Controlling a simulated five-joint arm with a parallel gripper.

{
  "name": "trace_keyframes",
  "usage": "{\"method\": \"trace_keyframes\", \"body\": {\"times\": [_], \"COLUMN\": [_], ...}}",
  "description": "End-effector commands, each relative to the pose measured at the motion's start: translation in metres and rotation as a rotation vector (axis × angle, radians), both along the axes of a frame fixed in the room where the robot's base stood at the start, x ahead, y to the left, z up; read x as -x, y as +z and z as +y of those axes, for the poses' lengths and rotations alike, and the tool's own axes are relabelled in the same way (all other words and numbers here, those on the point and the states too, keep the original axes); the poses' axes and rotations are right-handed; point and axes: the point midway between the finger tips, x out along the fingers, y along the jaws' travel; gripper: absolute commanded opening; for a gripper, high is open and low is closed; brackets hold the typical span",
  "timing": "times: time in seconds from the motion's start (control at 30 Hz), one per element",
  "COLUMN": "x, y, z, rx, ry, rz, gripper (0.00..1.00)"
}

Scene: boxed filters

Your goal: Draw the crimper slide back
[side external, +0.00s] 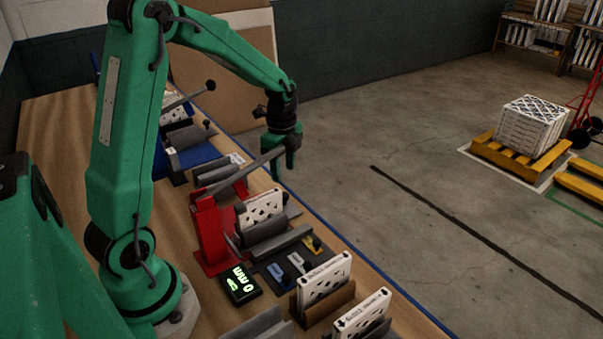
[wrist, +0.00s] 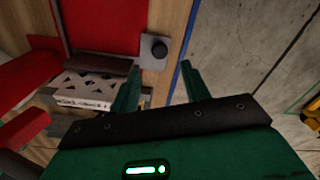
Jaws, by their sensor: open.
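My gripper (side external: 284,170) points down by the bench's aisle-side edge, beside the red crimper (side external: 208,232) with its long grey lever. In the wrist view my gripper (wrist: 160,66) is open, with nothing between its two green fingers. I cannot tell the height gap. Red crimper parts (wrist: 100,25) fill the upper left. A white patterned filter (wrist: 90,90) lies left of the fingers. In the side view the knob is not clearly made out.
A blue fixture (side external: 195,157) stands farther back, its lever ending in a black ball (side external: 210,85). A lit display (side external: 238,284) and boxed filters (side external: 325,277) in brown holders stand in front. The blue bench edge (wrist: 176,80) and open floor lie right.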

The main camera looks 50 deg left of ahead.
Motion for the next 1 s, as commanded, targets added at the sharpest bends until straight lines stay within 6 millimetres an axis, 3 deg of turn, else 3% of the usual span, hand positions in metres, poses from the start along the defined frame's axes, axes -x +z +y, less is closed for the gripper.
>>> {"method": "trace_keyframes", "body": {"times": [0.27,0.7,1.0], "x": [0.000,0.001,0.000], "y": [-0.014,-0.065,-0.078], "z": [0.000,0.000,0.000], "rx": [0.001,0.002,0.001], "ry": [0.000,0.000,0.000], "rz": [0.003,0.004,0.002], "gripper": [0.47,0.47,0.47]}}
